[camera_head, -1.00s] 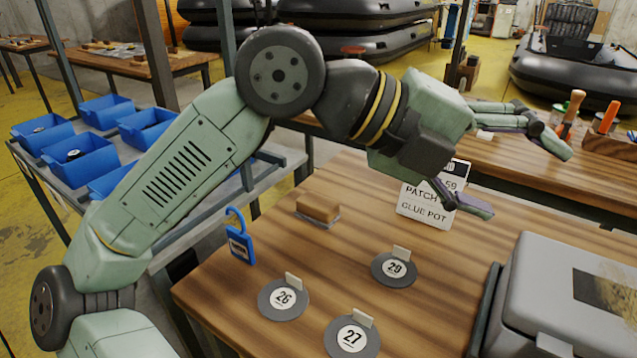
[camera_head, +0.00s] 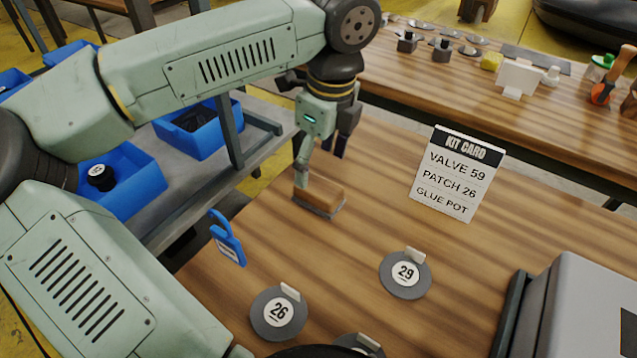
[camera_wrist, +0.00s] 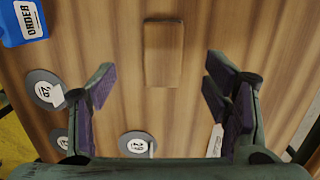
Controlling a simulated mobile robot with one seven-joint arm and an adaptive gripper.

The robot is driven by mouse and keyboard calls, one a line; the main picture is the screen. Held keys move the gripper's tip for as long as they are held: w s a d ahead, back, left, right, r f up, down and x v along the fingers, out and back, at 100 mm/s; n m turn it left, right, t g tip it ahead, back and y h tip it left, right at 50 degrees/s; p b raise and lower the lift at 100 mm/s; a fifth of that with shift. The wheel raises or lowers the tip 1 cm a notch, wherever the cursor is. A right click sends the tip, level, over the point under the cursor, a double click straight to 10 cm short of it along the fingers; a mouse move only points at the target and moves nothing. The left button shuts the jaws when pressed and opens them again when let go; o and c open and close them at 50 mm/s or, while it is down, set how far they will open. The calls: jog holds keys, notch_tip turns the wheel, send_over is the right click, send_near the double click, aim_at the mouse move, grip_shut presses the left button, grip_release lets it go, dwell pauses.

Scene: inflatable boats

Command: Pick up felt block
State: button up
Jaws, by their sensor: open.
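The felt block (camera_head: 319,197) is a brown wooden-topped block with a grey felt underside, lying flat on the wooden table. It also shows in the wrist view (camera_wrist: 163,54) at the top middle, lined up between the fingers but farther out. My gripper (camera_head: 321,165) points down just above and behind the block in the head view. In the wrist view my gripper (camera_wrist: 167,90) has its purple-padded fingers wide apart with nothing between them. One finger overlaps the block's left end in the head view; I cannot tell whether it touches.
Round grey patches 26 (camera_head: 279,313) and 29 (camera_head: 405,274) lie on the table, with another partly hidden at the front. A kit card (camera_head: 457,174) stands to the right. A blue order tag (camera_head: 227,239) is at the left edge. A grey case (camera_head: 570,305) sits front right.

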aim_at(319, 187)
notch_tip(319, 187, down, 3)
jog(key=shift+a+r, duration=0.1)
notch_tip(319, 187, down, 4)
jog(key=shift+w+f+p, duration=0.15)
jog(key=shift+f+p, duration=0.05)
jog(key=shift+p, duration=0.95)
jog(key=shift+w+f, duration=0.1)
jog(key=shift+f, duration=0.35)
jog(key=shift+f+b, duration=0.3)
jog(key=shift+b, duration=0.4)
jog(key=shift+c, duration=0.6)
jog(key=c, duration=1.2)
jog(key=shift+o, duration=0.2)
jog(key=shift+r+p, duration=0.25)
jog(key=shift+p, duration=0.2)
